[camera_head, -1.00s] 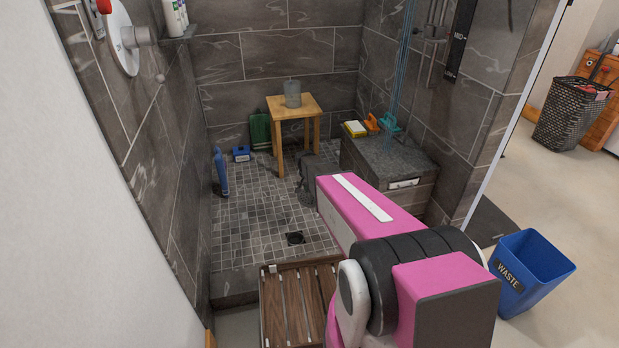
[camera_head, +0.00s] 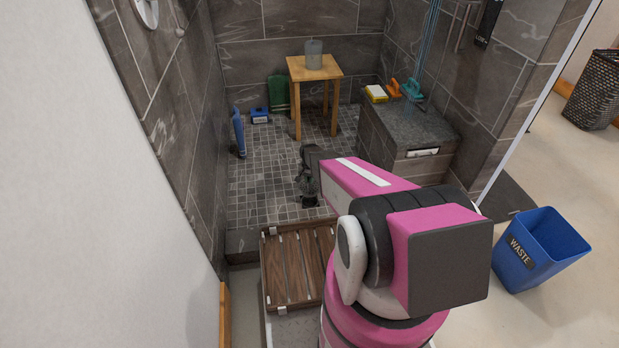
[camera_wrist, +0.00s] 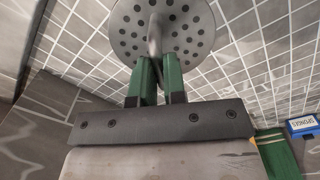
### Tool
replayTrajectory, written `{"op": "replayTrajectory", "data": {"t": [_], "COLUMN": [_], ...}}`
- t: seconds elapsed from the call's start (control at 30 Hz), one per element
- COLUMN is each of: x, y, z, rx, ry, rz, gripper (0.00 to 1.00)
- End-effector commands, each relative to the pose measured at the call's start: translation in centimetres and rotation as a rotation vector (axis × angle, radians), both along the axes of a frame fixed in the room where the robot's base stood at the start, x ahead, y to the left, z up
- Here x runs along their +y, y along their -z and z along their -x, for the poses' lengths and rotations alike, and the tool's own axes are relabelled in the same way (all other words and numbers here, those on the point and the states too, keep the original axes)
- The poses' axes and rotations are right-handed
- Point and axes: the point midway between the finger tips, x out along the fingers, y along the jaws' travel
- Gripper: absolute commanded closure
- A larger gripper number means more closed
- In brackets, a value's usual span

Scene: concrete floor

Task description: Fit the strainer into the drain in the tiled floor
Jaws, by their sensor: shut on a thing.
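The strainer (camera_wrist: 128,32) is a round grey metal disc with many holes and a central stem. In the wrist view my gripper (camera_wrist: 159,62) is shut on the stem between its two green fingers, and the tiled floor shows behind the disc. In the head view my gripper (camera_head: 308,192) is low over the tiled shower floor (camera_head: 262,185), behind the slatted bench. The strainer is too small and dark to make out there. The drain cannot be told apart now; the gripper covers that part of the floor.
A slatted wooden bench (camera_head: 285,270) stands in front of the tiled floor. A wooden stool (camera_head: 328,72) with a grey canister stands behind. A stone-topped block (camera_head: 408,128) is at right, a blue bottle (camera_head: 239,135) at left. A blue waste bin (camera_head: 540,250) stands outside.

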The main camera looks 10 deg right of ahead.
Motion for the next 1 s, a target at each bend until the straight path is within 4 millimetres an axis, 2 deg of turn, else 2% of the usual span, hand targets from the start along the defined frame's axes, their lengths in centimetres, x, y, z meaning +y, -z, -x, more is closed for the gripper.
{"op": "replayTrajectory", "data": {"t": [0.37, 1.0], "x": [0.0, 0.0], "y": [0.4, 5.2], "z": [0.0, 0.0], "rx": [0.002, 0.002], "ry": [-0.001, -0.001], "rz": [0.003, 0.003], "gripper": [1.00, 1.00]}}
